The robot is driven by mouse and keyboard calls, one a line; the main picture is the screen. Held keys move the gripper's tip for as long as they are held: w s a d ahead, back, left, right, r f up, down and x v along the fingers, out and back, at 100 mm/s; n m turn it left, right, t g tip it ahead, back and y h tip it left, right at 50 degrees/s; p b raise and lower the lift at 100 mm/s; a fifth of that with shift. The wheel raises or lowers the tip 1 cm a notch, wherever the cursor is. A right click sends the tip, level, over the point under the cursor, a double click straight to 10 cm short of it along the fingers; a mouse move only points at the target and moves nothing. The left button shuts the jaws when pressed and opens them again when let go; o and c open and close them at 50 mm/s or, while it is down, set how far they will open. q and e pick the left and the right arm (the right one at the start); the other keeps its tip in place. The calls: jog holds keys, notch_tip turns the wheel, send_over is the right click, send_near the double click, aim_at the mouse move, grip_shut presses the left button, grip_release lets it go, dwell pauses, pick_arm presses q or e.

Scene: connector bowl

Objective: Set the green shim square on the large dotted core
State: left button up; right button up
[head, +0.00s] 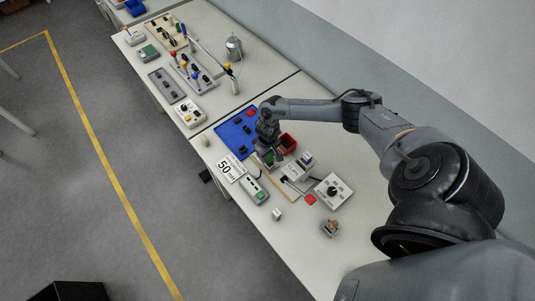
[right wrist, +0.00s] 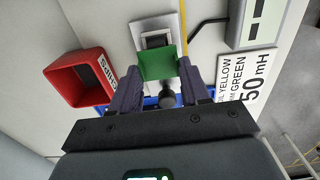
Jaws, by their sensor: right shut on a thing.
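Dark cores (head: 238,121) lie on the mat in the head view, too small to show any dots. I cannot tell which is the large dotted core. My left gripper is not in view.
A red bin (head: 288,142) stands close beside the right gripper; it also shows in the right wrist view (right wrist: 82,78). A 50 mH card (head: 230,170), a grey box with a green part (head: 254,190) and a white knob box (head: 332,191) are nearby.

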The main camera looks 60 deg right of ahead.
jog(key=o, duration=1.1)
jog(key=shift+r, duration=0.1)
